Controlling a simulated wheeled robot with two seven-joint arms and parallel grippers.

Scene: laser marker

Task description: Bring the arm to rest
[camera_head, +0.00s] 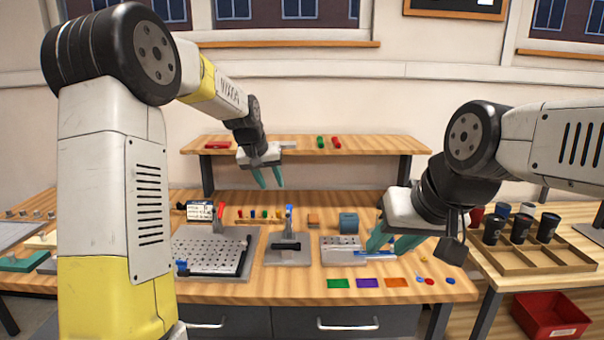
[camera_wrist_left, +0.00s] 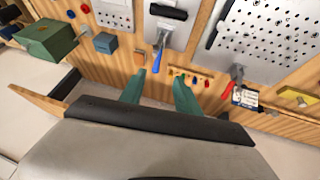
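My left gripper (camera_head: 270,186) hangs in the air above the back of the workbench (camera_head: 300,290), in front of the raised shelf. Its two teal fingers point down and stand apart with nothing between them. In the left wrist view its fingertips (camera_wrist_left: 160,77) are also apart and empty. My right gripper (camera_head: 386,248) is over the right part of the bench, near a perforated grey plate (camera_head: 340,243). Its teal fingers stand apart. A thin blue and white item (camera_head: 375,254) shows by its fingertips; I cannot tell whether they touch.
A large perforated plate (camera_head: 208,255) and a fixture with a blue lever (camera_head: 289,246) stand on the bench. A blue box (camera_head: 348,222) is behind. The wooden shelf (camera_head: 250,146) holds red and green items. A compartment tray (camera_head: 540,258) with dark cups is right.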

